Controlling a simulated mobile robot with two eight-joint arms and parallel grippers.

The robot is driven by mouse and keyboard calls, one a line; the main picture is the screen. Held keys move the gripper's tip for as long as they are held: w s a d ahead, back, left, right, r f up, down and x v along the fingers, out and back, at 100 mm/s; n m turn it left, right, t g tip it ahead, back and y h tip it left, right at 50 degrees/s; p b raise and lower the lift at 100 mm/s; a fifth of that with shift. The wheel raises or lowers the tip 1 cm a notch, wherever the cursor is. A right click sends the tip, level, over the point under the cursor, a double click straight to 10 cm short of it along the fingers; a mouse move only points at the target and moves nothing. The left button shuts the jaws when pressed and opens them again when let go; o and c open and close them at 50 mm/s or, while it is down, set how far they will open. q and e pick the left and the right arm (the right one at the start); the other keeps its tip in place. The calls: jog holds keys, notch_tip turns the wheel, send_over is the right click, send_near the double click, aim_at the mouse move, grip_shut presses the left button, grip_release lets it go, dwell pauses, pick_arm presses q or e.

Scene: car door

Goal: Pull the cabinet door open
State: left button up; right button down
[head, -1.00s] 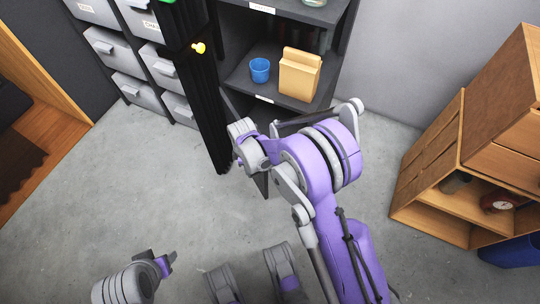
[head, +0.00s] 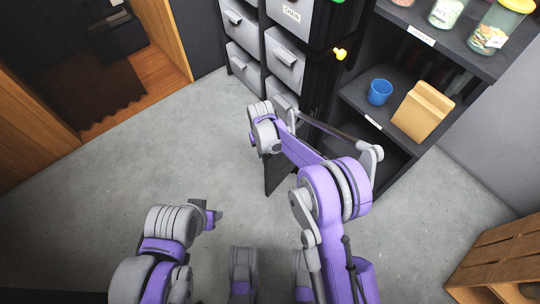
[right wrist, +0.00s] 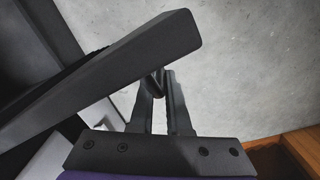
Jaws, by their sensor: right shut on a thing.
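The cabinet door shows in the right wrist view as a thick dark slab (right wrist: 130,60) running from lower left to upper centre. My right gripper (right wrist: 164,78) has its fingers around a small dark handle (right wrist: 155,86) on the slab's near side. In the head view a dark panel (head: 278,177), likely this door, stands out over the floor below my right wrist. The right fingertips are hidden there by the arm. My left gripper (head: 212,216) is at the lower left, over bare floor and away from the door. Its jaw gap is too small to judge.
The grey floor (head: 150,130) at left is clear.

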jog(key=shift+w+a+m, duration=0.3)
jog(key=shift+w+a, duration=0.25)
jog(key=shift+a, duration=0.1)
jog(key=c, duration=1.4)
grip_release()
jog(key=shift+w+a, duration=0.1)
jog(key=shift+a, duration=0.1)
jog(key=o, duration=0.5)
jog(key=shift+d, duration=0.15)
pick_arm(q)
jog(key=shift+w+a, duration=0.2)
pick_arm(e)
jog(key=shift+d+r, duration=0.1)
jog(key=shift+r, duration=0.05)
pick_arm(q)
jog(key=p+v, duration=0.2)
jog(key=shift+w+r+p, duration=0.15)
jog(key=shift+r+p, duration=0.15)
jog(key=shift+r, duration=0.1)
pick_arm(e)
notch_tip(320, 180, up, 10)
jog(key=shift+r, duration=0.25)
pick_arm(q)
jog(key=shift+d, duration=0.1)
